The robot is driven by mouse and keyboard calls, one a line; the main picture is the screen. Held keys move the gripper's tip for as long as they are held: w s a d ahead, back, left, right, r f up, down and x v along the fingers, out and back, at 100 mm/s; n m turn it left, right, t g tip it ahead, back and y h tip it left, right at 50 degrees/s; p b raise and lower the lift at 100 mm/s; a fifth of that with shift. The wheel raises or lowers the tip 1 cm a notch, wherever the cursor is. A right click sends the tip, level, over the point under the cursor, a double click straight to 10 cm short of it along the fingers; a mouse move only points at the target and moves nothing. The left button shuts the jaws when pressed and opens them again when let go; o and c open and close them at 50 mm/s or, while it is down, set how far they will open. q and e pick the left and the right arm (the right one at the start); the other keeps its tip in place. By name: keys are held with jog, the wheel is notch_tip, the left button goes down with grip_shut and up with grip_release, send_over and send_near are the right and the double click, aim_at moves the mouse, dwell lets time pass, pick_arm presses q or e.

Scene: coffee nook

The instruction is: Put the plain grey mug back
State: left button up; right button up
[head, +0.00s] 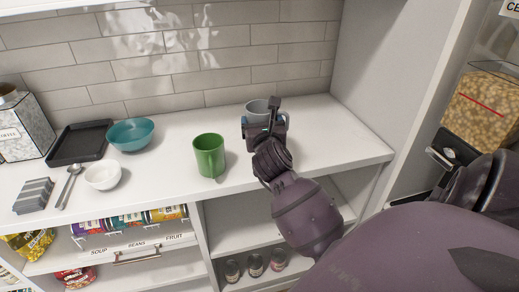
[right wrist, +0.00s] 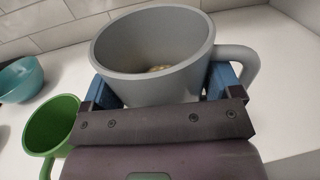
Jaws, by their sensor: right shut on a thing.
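The plain grey mug (head: 256,106) is at the back right of the white counter, partly hidden behind my right gripper (head: 263,124). In the right wrist view the mug (right wrist: 150,84) sits between the blue finger pads of the right gripper (right wrist: 163,90), which is shut on its body. Its handle points right, and something pale brown shows inside at the bottom. The mug looks roughly upright. I cannot tell whether its base touches the counter. My left gripper is not in view.
A green mug (head: 209,156) stands left of my right gripper. Further left are a white bowl (head: 103,176), a teal bowl (head: 130,134), a black tray (head: 80,142) and a spoon (head: 69,186). The counter (head: 335,150) is clear on the right, up to a side wall.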

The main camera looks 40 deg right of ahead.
notch_tip(320, 180, down, 2)
jog(key=shift+f, duration=0.15)
notch_tip(320, 180, down, 5)
jog(key=shift+r+b, duration=0.1)
jog(key=shift+b, duration=0.9)
jog(key=shift+f, duration=0.25)
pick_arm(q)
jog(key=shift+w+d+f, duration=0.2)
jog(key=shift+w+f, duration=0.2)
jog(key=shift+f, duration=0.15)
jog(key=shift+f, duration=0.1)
pick_arm(e)
jog(key=shift+f, duration=0.1)
jog(key=o, duration=1.2)
jog(key=shift+c, duration=0.2)
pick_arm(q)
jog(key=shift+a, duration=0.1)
